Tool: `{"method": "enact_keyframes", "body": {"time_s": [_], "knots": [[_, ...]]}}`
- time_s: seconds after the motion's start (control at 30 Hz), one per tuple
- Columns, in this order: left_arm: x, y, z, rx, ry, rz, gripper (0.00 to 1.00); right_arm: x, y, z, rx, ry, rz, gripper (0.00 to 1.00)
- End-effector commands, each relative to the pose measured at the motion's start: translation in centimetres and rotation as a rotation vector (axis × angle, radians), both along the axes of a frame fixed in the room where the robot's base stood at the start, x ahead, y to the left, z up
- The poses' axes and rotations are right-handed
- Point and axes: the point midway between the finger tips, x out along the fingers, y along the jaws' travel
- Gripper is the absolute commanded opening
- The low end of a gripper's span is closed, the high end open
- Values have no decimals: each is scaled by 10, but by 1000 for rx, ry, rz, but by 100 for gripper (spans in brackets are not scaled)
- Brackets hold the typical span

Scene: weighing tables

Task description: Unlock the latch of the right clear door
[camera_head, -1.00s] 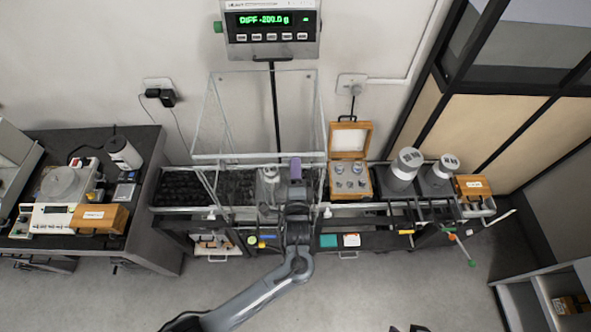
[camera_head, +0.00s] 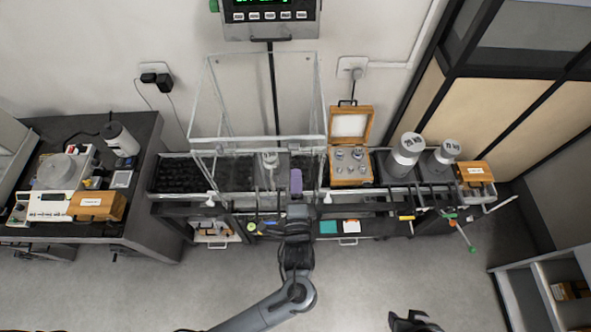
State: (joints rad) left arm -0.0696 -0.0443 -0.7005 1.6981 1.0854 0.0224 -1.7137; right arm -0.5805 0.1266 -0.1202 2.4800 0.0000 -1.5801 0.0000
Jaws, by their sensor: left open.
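A clear enclosure (camera_head: 258,139) with a raised clear panel stands on the middle table. Its low clear front runs above the table's front edge. A small white fitting (camera_head: 327,197), which looks like a latch, shows at the right end of this front; a similar white one (camera_head: 211,200) is at the left end.
A wooden weight box (camera_head: 349,128) stands open right of the enclosure. Large metal weights (camera_head: 407,152) stand further right. Dark bars with coloured ends (camera_head: 471,249) stick out at the front right. A display (camera_head: 268,29) hangs above. The floor in front is clear.

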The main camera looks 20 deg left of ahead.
Motion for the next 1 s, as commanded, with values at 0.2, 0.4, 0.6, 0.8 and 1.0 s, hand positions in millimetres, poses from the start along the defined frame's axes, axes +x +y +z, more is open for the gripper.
{"method": "enact_keyframes", "body": {"time_s": [0.2, 0.4, 0.6, 0.8, 1.0], "knots": [[-14, -6, -1, 1, 1, -1, 40, 0, 0, -4, 1, 0, -1, 43], [-16, -7, 0, 1, 0, 0, 40, 0, 1, -4, 6, 0, -4, 43], [-16, -6, 0, 1, 0, 0, 40, 0, 2, -3, 9, 0, -6, 43], [-23, -6, -11, 3, 24, -1, 40, 0, 2, -3, 10, -1, -7, 43], [-54, 30, -45, 19, 100, 49, 40, 0, 2, -3, 10, -1, -6, 43]]}}
